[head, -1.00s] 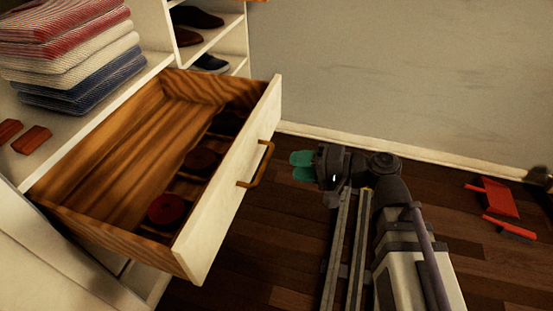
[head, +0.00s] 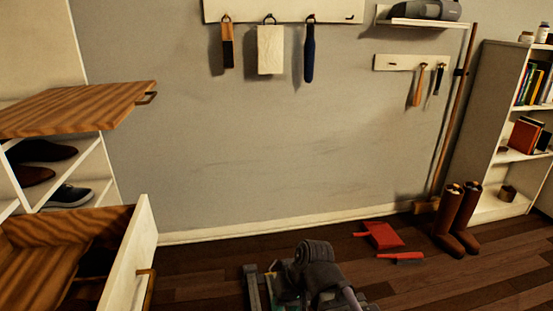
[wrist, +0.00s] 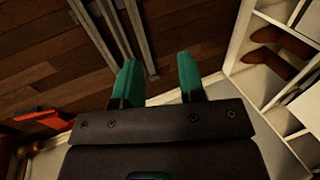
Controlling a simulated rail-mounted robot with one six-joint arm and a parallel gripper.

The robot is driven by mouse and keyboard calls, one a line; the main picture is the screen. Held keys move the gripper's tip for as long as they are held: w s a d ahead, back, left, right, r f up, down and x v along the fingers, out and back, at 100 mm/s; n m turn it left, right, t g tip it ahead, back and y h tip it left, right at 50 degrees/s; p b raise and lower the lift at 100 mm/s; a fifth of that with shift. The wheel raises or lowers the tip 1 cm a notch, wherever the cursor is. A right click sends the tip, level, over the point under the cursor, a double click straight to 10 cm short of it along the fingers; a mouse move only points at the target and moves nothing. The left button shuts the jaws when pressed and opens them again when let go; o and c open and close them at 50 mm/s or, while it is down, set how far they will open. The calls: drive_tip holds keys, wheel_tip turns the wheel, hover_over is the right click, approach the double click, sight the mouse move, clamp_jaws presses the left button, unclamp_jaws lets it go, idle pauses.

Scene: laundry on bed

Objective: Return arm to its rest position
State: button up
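My gripper (wrist: 159,80) shows in the wrist view with two green fingers spread apart and nothing between them. It points toward the dark wood floor and my own rails. In the head view my folded arm is low in the middle, right of the open drawer, and the fingers are mostly hidden there. The wooden drawer (head: 125,262) stands pulled out at the lower left, apart from my arm.
Above the drawer, a wooden board (head: 80,107) juts out over shelves with shoes (head: 68,195). A red dustpan (head: 380,235), a red brush (head: 400,257) and brown boots (head: 458,220) are on the floor at right. Tools hang on the wall.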

drive_tip(key=w+d+f+m+h, duration=0.1)
drive_tip(key=d+m+h, duration=0.25)
drive_tip(key=d, duration=1.25)
wheel_tip(320, 180, up, 36)
drive_tip(key=p, duration=3.6)
drive_tip(key=shift+a+r+n+t, duration=0.15)
drive_tip(key=shift+n+t, duration=0.15)
drive_tip(key=shift+n, duration=0.15)
